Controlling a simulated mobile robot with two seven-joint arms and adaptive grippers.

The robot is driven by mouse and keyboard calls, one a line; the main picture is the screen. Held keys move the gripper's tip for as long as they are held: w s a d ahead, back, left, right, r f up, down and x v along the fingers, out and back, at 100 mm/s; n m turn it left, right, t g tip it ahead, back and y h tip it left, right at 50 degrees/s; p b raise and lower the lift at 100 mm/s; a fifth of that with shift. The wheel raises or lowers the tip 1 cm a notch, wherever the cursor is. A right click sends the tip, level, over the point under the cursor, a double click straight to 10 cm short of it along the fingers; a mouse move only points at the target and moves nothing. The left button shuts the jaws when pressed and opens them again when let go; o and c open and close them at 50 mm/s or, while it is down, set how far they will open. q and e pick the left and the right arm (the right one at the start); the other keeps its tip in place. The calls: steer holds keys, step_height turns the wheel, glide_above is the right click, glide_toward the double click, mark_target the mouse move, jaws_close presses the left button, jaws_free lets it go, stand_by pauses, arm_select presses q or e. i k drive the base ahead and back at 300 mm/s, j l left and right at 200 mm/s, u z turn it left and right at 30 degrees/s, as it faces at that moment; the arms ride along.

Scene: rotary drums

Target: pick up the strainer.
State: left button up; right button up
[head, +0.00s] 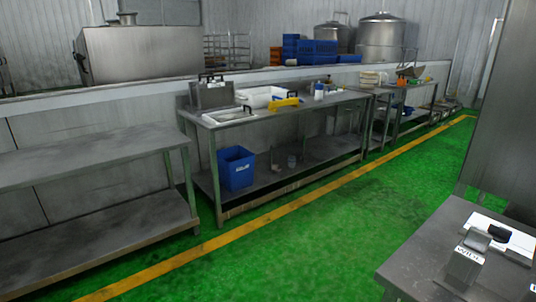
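I cannot make out a strainer for certain from this distance. A steel work table (325,106) stands across the aisle with several utensils and containers on it. A shallow pale tray or pan (228,116) sits at its left front, with a dark handle-like piece beside it. Neither of my grippers shows in the head view.
A bare steel table (90,158) stands at the left. A blue bin (236,168) is on the work table's lower shelf. A steel table (425,262) at the lower right holds a grey box (466,264). The green floor (330,225) between is clear.

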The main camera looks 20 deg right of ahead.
mark_target(467, 259)
steer(key=i+z, duration=0.25)
steer(key=z, duration=0.2)
steer(key=i+z, duration=0.25)
steer(key=z, duration=0.2)
steer(key=i+j+z, duration=0.2)
steer(key=z, duration=0.25)
steer(key=i, duration=0.05)
